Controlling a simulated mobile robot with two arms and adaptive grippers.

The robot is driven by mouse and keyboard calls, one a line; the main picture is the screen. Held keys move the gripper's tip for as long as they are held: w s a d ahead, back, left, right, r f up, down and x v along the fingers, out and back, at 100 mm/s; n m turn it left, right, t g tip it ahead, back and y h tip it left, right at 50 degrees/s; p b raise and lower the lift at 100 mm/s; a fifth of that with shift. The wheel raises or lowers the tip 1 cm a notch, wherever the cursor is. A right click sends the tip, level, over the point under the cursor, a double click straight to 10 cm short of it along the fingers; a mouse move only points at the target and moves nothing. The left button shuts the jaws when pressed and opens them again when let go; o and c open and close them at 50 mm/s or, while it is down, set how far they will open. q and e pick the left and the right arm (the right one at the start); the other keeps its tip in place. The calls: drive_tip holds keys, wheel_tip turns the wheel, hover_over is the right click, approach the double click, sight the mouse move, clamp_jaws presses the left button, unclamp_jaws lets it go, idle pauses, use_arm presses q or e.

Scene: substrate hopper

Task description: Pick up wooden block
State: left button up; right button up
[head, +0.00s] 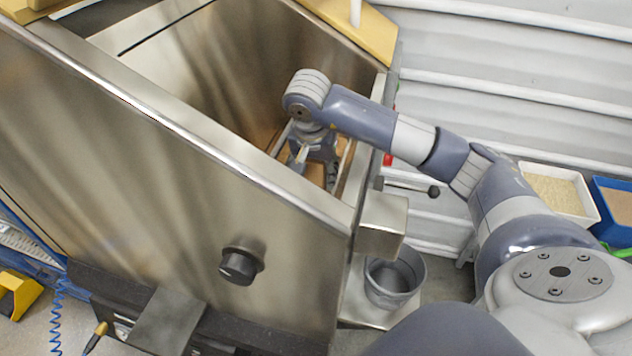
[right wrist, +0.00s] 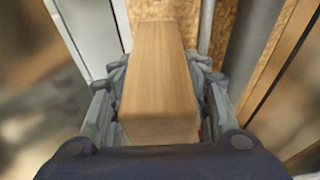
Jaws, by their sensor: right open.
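The wooden block (right wrist: 160,75) is light brown and lies between the fingers of my right gripper (right wrist: 160,100) in the right wrist view. The fingers stand on both sides of it; whether they touch it I cannot tell. In the head view my right gripper (head: 315,172) reaches down inside the steel hopper (head: 170,125), near its right end. A bit of brown shows beside the fingers there, but the block is mostly hidden by the gripper. My right gripper is open. My left gripper is not in view.
The hopper's front wall has a dark knob (head: 240,264). A grey bucket (head: 394,277) stands at the hopper's right side. A white bin (head: 558,190) and a blue bin (head: 614,205) are at the far right. Narrow metal and wooden strips run close beside the gripper.

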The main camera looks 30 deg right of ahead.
drive_tip(key=shift+s+r, duration=0.1)
drive_tip(key=shift+r, duration=0.05)
drive_tip(key=c, duration=0.8)
drive_tip(key=shift+r, duration=0.1)
